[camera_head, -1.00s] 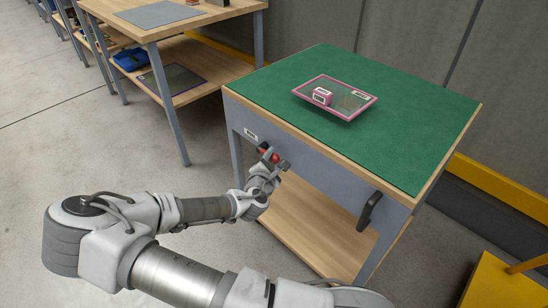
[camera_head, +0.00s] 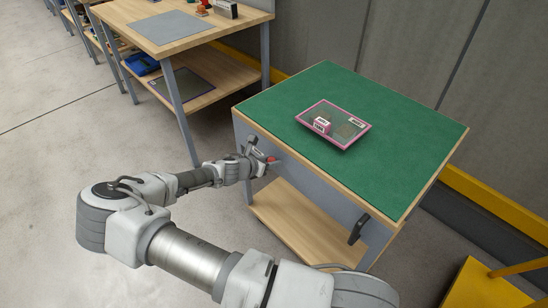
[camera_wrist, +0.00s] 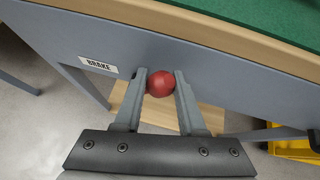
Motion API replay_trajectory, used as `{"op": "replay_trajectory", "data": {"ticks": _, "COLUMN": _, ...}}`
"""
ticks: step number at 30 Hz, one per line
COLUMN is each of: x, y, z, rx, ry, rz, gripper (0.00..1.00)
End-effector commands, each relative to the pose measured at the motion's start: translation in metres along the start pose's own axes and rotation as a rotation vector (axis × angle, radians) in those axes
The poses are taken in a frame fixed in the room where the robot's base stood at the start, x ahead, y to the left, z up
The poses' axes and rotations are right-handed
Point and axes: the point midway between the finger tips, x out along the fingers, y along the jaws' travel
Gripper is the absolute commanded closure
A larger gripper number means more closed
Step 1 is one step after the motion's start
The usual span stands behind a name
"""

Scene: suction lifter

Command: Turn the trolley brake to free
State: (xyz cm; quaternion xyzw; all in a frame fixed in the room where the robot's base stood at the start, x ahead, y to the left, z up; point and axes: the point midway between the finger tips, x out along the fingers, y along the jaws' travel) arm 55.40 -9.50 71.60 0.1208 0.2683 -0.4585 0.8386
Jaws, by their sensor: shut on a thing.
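The trolley has a green top (camera_head: 375,92), a grey side panel and a wooden lower shelf (camera_head: 290,225). The brake's round red knob (camera_wrist: 160,83) sits on the grey panel, right of a white label (camera_wrist: 98,65) reading BRAKE. My gripper (camera_wrist: 160,85) is shut on the red knob, one finger on each side. In the head view my gripper (camera_head: 262,163) is at the trolley's left side, with the red knob (camera_head: 271,160) partly hidden by it. The lever or stem behind the knob is hidden, so its setting cannot be told.
A pink-edged tray (camera_head: 312,115) with a small pink box lies on the green top. A black handle (camera_head: 358,229) is on the trolley's near side. A wooden workbench (camera_head: 205,38) stands at the back left. Yellow furniture (camera_head: 485,290) is at the lower right.

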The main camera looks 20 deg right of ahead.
Motion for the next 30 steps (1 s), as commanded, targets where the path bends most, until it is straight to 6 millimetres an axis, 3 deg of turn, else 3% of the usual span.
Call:
{"op": "replay_trajectory", "data": {"ticks": 15, "x": 0.0, "y": 0.028, "z": 0.008, "rx": -0.342, "ry": 0.088, "rz": -0.229, "gripper": 1.0}}
{"op": "replay_trajectory", "data": {"ticks": 30, "x": 0.001, "y": 0.037, "z": 0.008, "rx": -0.46, "ry": 0.116, "rz": -0.304, "gripper": 1.0}}
